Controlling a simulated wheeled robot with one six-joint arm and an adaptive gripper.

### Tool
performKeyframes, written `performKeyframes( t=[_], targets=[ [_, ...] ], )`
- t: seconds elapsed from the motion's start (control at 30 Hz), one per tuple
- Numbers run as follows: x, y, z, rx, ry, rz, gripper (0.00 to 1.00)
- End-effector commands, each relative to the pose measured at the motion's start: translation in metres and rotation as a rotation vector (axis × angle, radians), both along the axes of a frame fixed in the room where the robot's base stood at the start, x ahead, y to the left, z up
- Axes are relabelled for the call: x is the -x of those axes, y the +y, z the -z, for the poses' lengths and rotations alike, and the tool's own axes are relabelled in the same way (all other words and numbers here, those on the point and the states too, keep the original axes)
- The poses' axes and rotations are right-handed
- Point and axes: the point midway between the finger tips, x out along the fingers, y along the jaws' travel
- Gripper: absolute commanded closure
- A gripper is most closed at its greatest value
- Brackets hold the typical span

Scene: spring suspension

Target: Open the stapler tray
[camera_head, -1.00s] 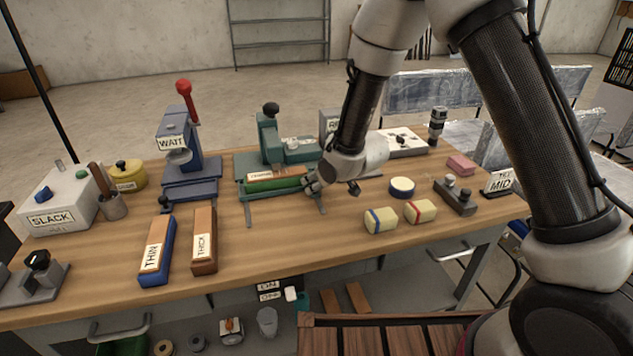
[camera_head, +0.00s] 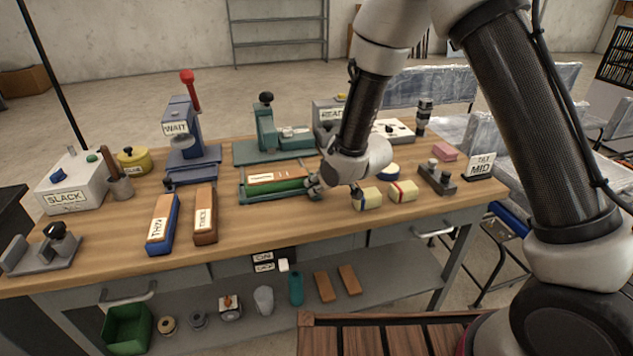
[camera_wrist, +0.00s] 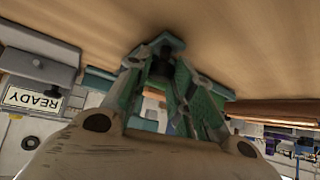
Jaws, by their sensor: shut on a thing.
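The stapler (camera_head: 268,130) is a teal press with a dark knob and a teal base, standing at the back middle of the bench. Its tray (camera_head: 262,193), a long green piece carrying a labelled orange-brown strip, sits in front of the base. Bare wood and thin rails show between tray and base. My gripper (camera_head: 315,186) is at the tray's right end and shut on it. The wrist view shows the fingers (camera_wrist: 165,85) close around a teal part, with wood above. The exact contact is partly hidden by the gripper.
A blue WAIT press (camera_head: 185,140) stands left of the stapler. THIN (camera_head: 162,222) and THICK (camera_head: 205,215) blocks lie at front left. The bench is clear directly in front of the tray.

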Motion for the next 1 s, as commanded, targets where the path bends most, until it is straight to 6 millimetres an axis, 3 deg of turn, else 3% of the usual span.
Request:
performKeyframes(
  t=[0.33,0.37,0.47,0.77,1.0],
  targets=[
    [0.004,-0.001,0.0,-0.001,-0.002,0.0,1.0],
    [0.004,-0.001,0.0,-0.001,-0.001,0.0,0.73],
    [0.003,-0.001,0.0,-0.001,-0.001,0.0,0.56],
    [0.004,-0.001,-0.001,0.0,-0.001,-0.001,0.56],
    [0.021,-0.015,-0.024,-0.001,-0.003,-0.001,0.56]
  ],
)
